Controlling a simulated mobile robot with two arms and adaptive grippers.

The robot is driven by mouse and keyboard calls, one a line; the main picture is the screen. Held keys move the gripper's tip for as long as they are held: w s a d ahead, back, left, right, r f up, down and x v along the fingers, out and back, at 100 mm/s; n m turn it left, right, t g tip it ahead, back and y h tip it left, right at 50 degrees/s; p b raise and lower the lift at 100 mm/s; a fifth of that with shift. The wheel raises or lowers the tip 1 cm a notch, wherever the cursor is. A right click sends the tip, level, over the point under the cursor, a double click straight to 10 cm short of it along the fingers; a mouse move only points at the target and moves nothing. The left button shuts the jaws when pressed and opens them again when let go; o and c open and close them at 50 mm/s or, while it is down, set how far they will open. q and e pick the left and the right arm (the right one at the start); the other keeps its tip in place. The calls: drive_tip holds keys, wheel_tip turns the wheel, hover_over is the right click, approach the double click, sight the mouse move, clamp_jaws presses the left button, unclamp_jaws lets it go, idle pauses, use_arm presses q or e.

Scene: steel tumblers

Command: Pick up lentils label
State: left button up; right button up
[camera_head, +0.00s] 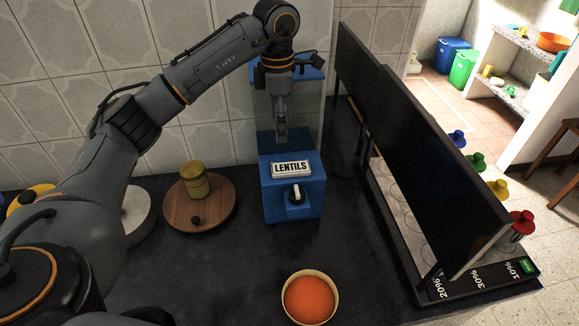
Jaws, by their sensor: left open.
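The lentils label (291,169) is a white plate with black letters reading LENTILS. It sits on the front of a blue dispenser (312,198) with a clear upper container, above the dispenser's black and white knob. My left gripper (281,136) hangs down in front of the clear container, a little above the label and apart from it in the picture. It is open and empty. My right gripper is not in view.
A bowl of orange lentils (309,298) stands at the front. A round wooden board (178,212) holds a brass-coloured tumbler (194,179). A dark panelled rack (420,140) with percentage marks stands at the right, with coloured tumblers beyond it.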

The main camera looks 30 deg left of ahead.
use_arm(q)
drive_tip(key=p, duration=0.2)
hover_over(283, 167)
drive_tip(key=f, duration=0.8)
drive_tip(key=shift+s+a, duration=0.15)
drive_tip(key=shift+s, duration=0.15)
drive_tip(key=shift+f+p, duration=0.45)
drive_tip(key=shift+p, duration=0.2)
wheel_tip(283, 167, down, 4)
drive_tip(key=shift+w+r+p, duration=0.15)
drive_tip(key=shift+r+p, duration=0.05)
drive_tip(key=shift+p, duration=0.8)
drive_tip(key=shift+f, duration=0.45)
drive_tip(key=shift+c, duration=0.4)
drive_tip(key=c, duration=1)
